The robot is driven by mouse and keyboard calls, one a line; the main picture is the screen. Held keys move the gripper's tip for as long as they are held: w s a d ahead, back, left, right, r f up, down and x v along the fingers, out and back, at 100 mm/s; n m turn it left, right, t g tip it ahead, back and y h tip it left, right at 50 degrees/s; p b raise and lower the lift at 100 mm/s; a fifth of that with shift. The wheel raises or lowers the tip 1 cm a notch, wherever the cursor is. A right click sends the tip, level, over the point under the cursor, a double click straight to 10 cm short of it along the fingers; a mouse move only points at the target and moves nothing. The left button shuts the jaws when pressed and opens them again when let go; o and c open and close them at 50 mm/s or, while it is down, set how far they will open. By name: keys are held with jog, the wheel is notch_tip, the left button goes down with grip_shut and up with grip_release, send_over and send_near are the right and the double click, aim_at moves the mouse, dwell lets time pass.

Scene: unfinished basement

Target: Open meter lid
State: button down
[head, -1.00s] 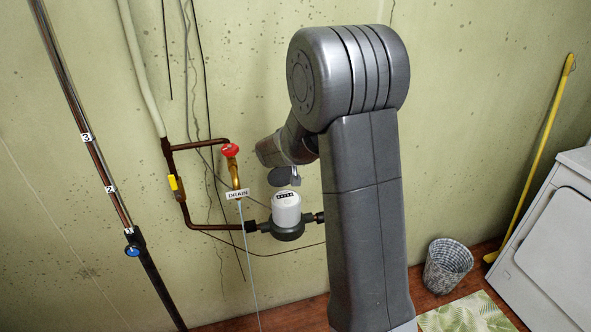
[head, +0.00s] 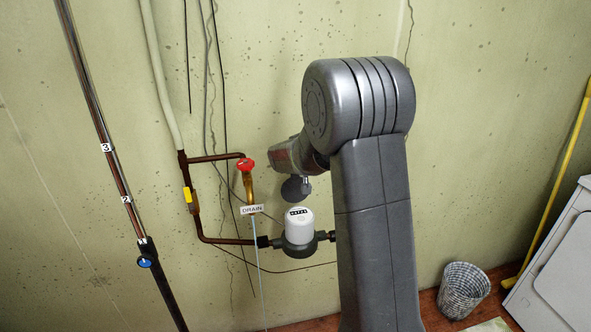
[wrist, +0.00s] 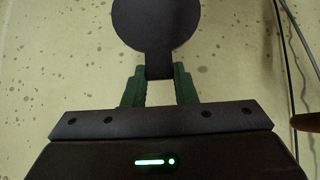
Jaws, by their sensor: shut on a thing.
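The water meter (head: 299,228) has a white round top with a row of digits showing, on a dark body in the copper pipe. A dark round lid (head: 296,188) stands raised above the white top, with the digits uncovered. In the wrist view the lid's disc (wrist: 157,24) fills the top middle, its narrow tab between the green fingers. My gripper (wrist: 159,74) is shut on that tab. Whether the lid still joins the meter cannot be told.
A red valve handle (head: 246,164) and a DRAIN tag (head: 251,210) are left of the meter. A yellow lever (head: 188,197) is on the pipe further left. A wicker basket (head: 464,289) and white appliance (head: 556,260) stand at the right.

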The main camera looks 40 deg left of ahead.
jog(key=c, duration=1.2)
grip_release()
jog(key=shift+r, duration=0.1)
jog(key=shift+o, duration=0.2)
jog(key=b+v, duration=0.2)
jog(key=v, duration=1.1)
jog(key=shift+s+d+r, duration=0.15)
jog(key=shift+s+r, duration=0.1)
jog(key=shift+r, duration=0.05)
jog(key=p+x, duration=0.2)
jog(key=x, duration=1.2)
jog(key=shift+w+d, duration=0.1)
